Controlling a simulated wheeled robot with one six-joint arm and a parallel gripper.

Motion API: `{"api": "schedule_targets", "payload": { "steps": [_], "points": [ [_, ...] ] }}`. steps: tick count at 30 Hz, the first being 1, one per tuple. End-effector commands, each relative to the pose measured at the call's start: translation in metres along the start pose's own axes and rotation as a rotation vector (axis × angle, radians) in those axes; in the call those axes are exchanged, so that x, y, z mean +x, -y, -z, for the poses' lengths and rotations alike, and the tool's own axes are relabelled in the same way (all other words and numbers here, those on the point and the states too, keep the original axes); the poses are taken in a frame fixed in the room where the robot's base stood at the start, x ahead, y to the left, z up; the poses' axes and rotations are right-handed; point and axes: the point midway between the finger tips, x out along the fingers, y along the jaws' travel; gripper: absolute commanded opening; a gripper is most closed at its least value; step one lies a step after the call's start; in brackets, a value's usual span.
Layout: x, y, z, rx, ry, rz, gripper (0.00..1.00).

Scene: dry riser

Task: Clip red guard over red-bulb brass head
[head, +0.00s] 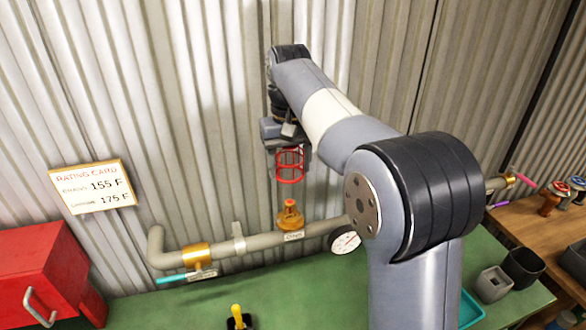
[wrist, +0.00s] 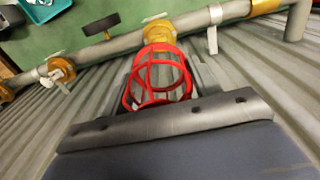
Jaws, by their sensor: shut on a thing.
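My gripper (head: 287,147) is shut on the red guard (head: 290,168), a round wire cage that hangs below the jaws. In the head view the brass head (head: 290,217) stands upright on the grey pipe, below the guard with a clear gap. A small orange-red bit shows at its top; the bulb is too small to make out. In the wrist view the guard (wrist: 158,78) fills the middle, and a brass fitting (wrist: 160,30) shows just past it, partly covered by the cage. The jaws' hold is mostly hidden there.
The grey pipe (head: 255,241) runs along the corrugated wall, with a white gauge (head: 345,242) and a teal-handled valve (head: 172,279). A rating card (head: 93,187) hangs left, above a red cabinet (head: 40,275). A wooden bench (head: 540,222) with more heads stands right.

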Motion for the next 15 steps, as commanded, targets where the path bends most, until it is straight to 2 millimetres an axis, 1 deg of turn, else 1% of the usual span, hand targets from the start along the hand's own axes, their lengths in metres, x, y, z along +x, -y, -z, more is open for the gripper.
{"api": "schedule_targets", "payload": {
  "steps": [10,15],
  "points": [
    [0.0001,-0.0001,-0.0010,0.000,0.000,0.000,0.36],
    [0.0082,-0.0001,-0.0007,0.000,0.000,0.000,0.36]
  ]
}}
